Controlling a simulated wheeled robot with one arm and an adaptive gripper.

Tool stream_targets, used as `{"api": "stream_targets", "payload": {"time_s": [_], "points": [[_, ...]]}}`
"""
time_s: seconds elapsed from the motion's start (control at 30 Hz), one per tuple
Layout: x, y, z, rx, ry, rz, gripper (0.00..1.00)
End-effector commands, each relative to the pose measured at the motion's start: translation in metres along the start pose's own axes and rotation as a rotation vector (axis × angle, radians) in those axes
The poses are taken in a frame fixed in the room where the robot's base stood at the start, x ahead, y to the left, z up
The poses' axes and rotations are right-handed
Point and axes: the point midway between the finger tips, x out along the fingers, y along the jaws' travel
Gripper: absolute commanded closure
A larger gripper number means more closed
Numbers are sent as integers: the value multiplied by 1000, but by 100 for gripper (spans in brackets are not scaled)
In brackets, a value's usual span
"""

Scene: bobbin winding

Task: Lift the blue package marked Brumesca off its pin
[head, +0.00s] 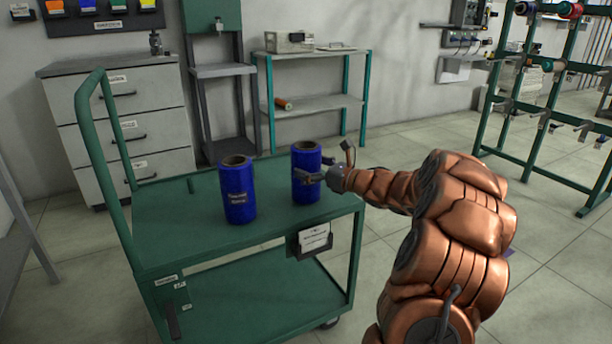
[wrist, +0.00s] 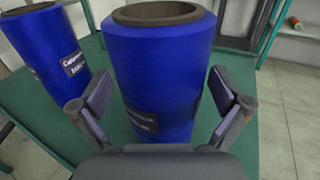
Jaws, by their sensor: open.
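Two blue packages with brown tube cores stand upright on the top of a green cart (head: 185,240). The right package (head: 306,188) is at my gripper (head: 318,170); it fills the middle of the wrist view (wrist: 160,65). The left package (head: 237,195) stands apart from it and also shows at the left of the wrist view (wrist: 50,50). My gripper is open, one finger on each side of the right package. Any pins under the packages are hidden.
A card holder (head: 314,238) hangs on the cart's front right. A green rack (head: 545,100) stands at the right, drawers (head: 125,125) at the back left. Floor between is clear.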

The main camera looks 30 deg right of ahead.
Motion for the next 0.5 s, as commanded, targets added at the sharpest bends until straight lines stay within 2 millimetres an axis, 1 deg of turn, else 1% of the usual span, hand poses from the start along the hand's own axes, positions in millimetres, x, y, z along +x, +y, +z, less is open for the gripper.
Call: {"api": "stream_targets", "payload": {"time_s": [0.03,0.13,0.43,0.47,0.5], "points": [[5,1,-1,-1,-1,2,0],[11,0,0,-2,-1,2,0],[14,0,1,-1,-1,-1,0],[14,0,1,-1,-1,-1,1],[14,0,0,-1,0,-1,5]]}}
